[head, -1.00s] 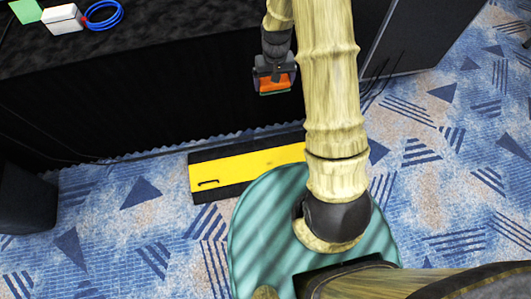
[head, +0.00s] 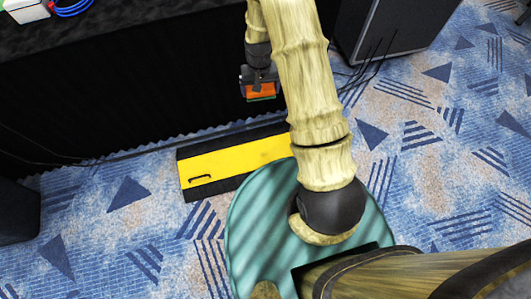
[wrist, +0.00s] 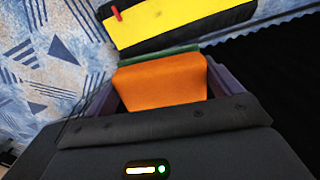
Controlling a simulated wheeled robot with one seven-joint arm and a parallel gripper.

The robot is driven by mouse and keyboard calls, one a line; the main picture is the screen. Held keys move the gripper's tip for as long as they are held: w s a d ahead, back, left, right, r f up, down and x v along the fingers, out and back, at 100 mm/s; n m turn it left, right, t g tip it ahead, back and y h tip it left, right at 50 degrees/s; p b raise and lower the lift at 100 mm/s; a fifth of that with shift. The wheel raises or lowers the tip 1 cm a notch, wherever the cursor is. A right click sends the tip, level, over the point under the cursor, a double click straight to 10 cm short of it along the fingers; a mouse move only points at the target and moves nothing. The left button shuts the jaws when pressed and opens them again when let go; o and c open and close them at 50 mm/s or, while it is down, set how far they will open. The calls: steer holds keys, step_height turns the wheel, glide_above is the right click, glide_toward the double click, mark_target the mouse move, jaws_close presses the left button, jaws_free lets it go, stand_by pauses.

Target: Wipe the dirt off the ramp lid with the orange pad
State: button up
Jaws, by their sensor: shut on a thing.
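My gripper (head: 260,86) is shut on the orange pad (head: 262,91) and holds it in the air in front of the black-draped table. In the wrist view the orange pad (wrist: 162,82) sits between the dark fingers, with a green layer along its far edge. The ramp lid (head: 225,160) is a yellow panel with black borders and a dark handle at its left, on the floor below the pad. Part of it also shows in the wrist view (wrist: 165,22). The pad is apart from the lid. A faint smudge may lie near the lid's right end; I cannot tell clearly.
The black-draped table (head: 120,85) stands behind the ramp. A dark speaker-like box (head: 395,25) is at the top right, with cables (head: 365,70) on the floor. A blue cable coil (head: 72,6) lies on the table. Blue patterned carpet (head: 450,160) is open to the right.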

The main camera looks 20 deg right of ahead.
steer(key=s+f+m+b, duration=0.2)
steer(key=f+b, duration=0.9)
steer(key=f, duration=0.9)
steer(key=s+f+m+b, duration=0.2)
steer(key=f+b, duration=1)
steer(key=f, duration=0.8)
steer(key=shift+d+f+m, duration=0.3)
steer(key=shift+f, duration=0.05)
steer(key=shift+s+b, duration=0.1)
steer(key=shift+b, duration=0.2)
